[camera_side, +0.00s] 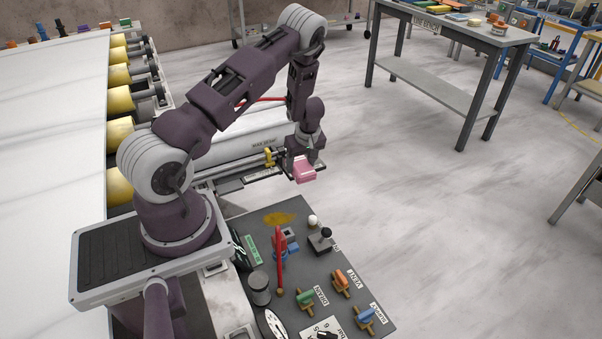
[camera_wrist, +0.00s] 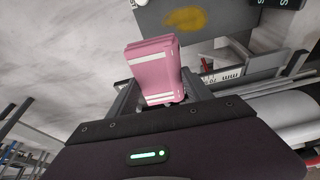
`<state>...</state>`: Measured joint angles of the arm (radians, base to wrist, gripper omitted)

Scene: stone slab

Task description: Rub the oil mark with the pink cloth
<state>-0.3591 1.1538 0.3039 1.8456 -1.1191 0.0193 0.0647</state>
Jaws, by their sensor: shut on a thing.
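My gripper (camera_side: 303,165) is shut on the pink cloth (camera_side: 305,174), a folded pad with pale stripes. The cloth also shows between the fingers in the wrist view (camera_wrist: 153,68). It is held up in the air, apart from the dark panel. The oil mark (camera_side: 279,218) is a yellow-brown smear at the far end of the dark panel (camera_side: 320,268), below and to the left of the cloth in the side view. In the wrist view the oil mark (camera_wrist: 184,20) lies beyond the cloth, near the top edge, and is not covered.
On the panel stand a red lever (camera_side: 279,262), a black-knobbed lever (camera_side: 326,235), a white knob (camera_side: 313,220), a grey cylinder (camera_side: 259,287), and green, orange and blue valve handles. A yellow-tipped rod (camera_side: 268,157) and a roller machine are beside my arm.

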